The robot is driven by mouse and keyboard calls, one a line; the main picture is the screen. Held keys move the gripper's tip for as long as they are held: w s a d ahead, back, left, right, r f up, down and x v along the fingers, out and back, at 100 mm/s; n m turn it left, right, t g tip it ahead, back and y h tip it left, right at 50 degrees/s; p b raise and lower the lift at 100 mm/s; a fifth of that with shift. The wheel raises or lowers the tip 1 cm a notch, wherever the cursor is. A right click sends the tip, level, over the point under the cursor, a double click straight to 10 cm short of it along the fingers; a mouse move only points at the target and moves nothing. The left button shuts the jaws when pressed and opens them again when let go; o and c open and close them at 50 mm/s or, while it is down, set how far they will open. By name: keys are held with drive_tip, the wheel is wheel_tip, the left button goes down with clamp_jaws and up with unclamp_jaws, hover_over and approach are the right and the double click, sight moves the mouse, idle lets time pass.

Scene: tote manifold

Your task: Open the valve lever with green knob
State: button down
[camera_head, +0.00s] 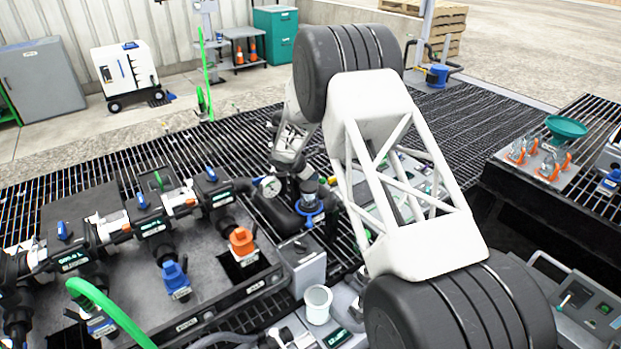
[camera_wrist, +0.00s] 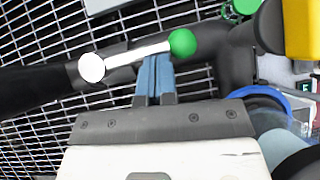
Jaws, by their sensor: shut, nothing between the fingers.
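The valve lever (camera_wrist: 138,53) is a light metal bar in the wrist view. It runs from a round white pivot (camera_wrist: 91,67) on a dark pipe to a green knob (camera_wrist: 182,42) at its right end, which sits slightly higher in the picture. My gripper (camera_wrist: 155,62) has its two blue fingers together, with nothing between them. The fingertips are at the lever's lower edge, just left of the knob; I cannot tell whether they touch it. In the head view my arm hides most of the lever's surroundings, and I cannot make out the green knob there.
A dark pipe (camera_wrist: 40,88) lies across black grating. A yellow part (camera_wrist: 302,28) and a blue ring (camera_wrist: 290,98) are close on the right. In the head view, a manifold with blue valves (camera_head: 174,277) stands left of my arm, and a white cup (camera_head: 318,304) stands below it.

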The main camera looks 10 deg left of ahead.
drive_tip(key=shift+w+d+f, duration=0.1)
drive_tip(key=shift+w+d, duration=0.1)
drive_tip(key=shift+d, duration=0.35)
drive_tip(key=shift+s, duration=0.1)
drive_tip(key=s+a+f+v, duration=0.1)
drive_tip(key=s+f+v, duration=0.1)
drive_tip(key=v, duration=1.1)
drive_tip(key=shift+a+r, duration=0.3)
drive_tip(key=shift+a, duration=0.2)
drive_tip(key=shift+s, duration=0.15)
